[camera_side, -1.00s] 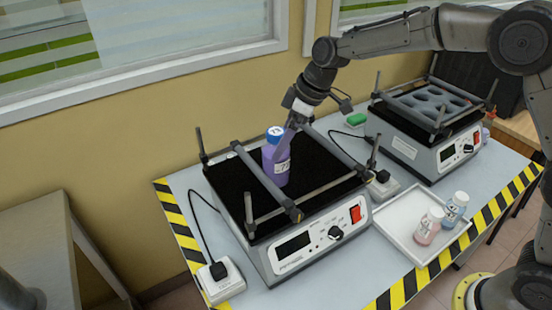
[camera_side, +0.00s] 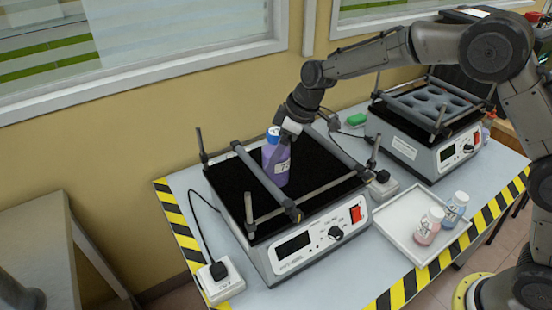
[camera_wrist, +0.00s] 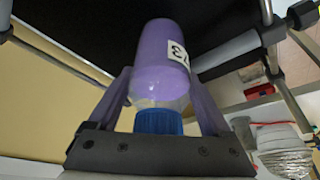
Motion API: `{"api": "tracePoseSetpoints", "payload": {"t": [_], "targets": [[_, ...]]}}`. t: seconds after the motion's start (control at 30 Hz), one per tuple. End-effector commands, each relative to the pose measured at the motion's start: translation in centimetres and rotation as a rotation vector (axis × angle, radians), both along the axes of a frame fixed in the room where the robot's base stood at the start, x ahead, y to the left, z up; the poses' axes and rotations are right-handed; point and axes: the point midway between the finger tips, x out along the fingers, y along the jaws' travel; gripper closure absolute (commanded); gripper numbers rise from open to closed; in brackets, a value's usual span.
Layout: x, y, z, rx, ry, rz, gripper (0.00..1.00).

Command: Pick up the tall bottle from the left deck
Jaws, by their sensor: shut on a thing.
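The tall bottle is purple with a blue cap and a white label. In the side view the bottle (camera_side: 277,164) stands upright on the black left deck (camera_side: 232,184), between the deck's grey bars. My gripper (camera_side: 283,138) is at its upper part from the right and behind, and covers part of it. In the wrist view the bottle (camera_wrist: 165,62) lies between the two fingers of my gripper (camera_wrist: 165,100), which are shut on it just below the cap. Whether its base touches the deck is hard to tell.
Bars and upright rods (camera_side: 248,215) frame the left deck. A second shaker with a holed plate (camera_side: 440,97) stands at the right. A white tray (camera_side: 392,222) with two small bottles (camera_side: 429,226) lies in front of it.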

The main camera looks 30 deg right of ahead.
Motion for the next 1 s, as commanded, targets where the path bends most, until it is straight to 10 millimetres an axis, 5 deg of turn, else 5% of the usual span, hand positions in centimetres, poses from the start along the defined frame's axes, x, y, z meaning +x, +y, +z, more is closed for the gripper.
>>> {"api": "tracePoseSetpoints", "payload": {"t": [0.2, 0.63, 1.0], "targets": [[0.0, 0.0, 0.1, -0.001, -0.001, 0.0, 1.0], [0.1, 0.0, 1.2, 0.002, -0.007, 0.001, 1.0], [0.2, 0.0, 6.5, 0.003, -0.009, 0.0, 1.0]]}}
